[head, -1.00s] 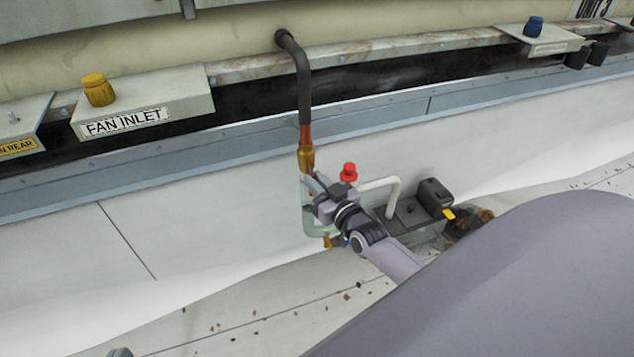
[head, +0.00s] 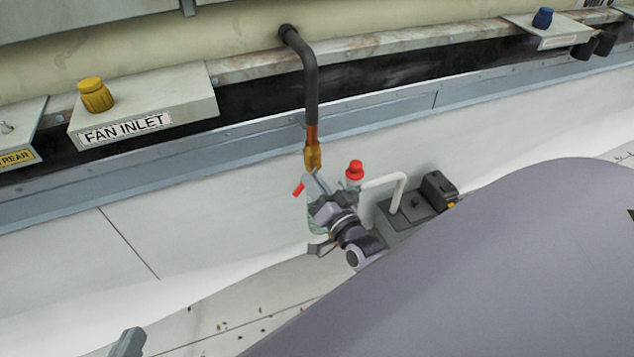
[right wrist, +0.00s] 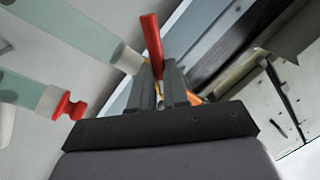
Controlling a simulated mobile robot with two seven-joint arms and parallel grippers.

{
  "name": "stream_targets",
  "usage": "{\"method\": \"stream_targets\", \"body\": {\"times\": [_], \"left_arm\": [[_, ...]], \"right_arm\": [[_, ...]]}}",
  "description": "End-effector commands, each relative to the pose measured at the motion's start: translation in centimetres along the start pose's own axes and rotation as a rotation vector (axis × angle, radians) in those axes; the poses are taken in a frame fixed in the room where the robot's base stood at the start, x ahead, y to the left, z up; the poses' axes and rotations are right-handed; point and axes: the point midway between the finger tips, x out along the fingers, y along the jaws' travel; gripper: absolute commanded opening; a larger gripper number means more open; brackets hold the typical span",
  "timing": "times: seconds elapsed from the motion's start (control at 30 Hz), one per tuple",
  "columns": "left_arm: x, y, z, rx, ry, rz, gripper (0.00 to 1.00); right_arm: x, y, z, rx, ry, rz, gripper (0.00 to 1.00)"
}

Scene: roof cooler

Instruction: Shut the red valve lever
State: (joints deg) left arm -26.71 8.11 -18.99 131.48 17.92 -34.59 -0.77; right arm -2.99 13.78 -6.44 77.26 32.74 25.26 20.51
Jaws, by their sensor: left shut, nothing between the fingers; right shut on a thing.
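The red valve lever (head: 298,190) sticks out to the left, just below the brass fitting (head: 313,156) of the copper pipe. In the right wrist view the lever (right wrist: 152,42) runs between my fingers, its red end standing out past them. My right gripper (head: 317,184) is shut on it; it also shows in the right wrist view (right wrist: 162,85). The gripper hides the valve body and the lever's root. My left gripper (head: 127,343) shows only in part at the bottom edge of the head view, shut, empty and far from the valve.
A clear vessel with a red cap (head: 355,169) stands right beside the right gripper. A white bent pipe (head: 388,181) and a dark box (head: 438,188) lie further right. The FAN INLET box (head: 145,105) is at upper left. The pale wall at left is clear.

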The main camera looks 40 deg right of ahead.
Motion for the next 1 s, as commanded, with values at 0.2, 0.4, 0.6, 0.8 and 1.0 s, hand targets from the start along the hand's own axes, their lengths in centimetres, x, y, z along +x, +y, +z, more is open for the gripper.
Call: {"method": "stream_targets", "body": {"times": [0.2, 0.4, 0.6, 0.8, 1.0], "left_arm": [[-0.3, 0.0, 0.4, 0.0, -0.006, -0.003, 0.0], [-0.4, -0.1, 0.6, 0.009, -0.009, -0.003, 0.0], [-0.5, -0.1, 0.5, 0.013, -0.008, -0.002, 0.0], [-0.5, -0.1, 0.3, 0.013, -0.005, -0.001, 0.0], [-0.4, 0.0, 0.1, 0.013, -0.002, 0.0, 0.0]], "right_arm": [[0.1, -0.8, 0.1, 0.205, 0.04, 0.001, 0.0], [0.2, -1.4, 0.0, 0.392, 0.076, 0.001, 0.0], [0.3, -2.1, -0.2, 0.569, 0.113, 0.001, 0.0], [0.4, -2.5, -0.5, 0.714, 0.141, 0.001, 0.0], [0.5, -2.8, -0.8, 0.815, 0.161, 0.002, 0.0]]}}
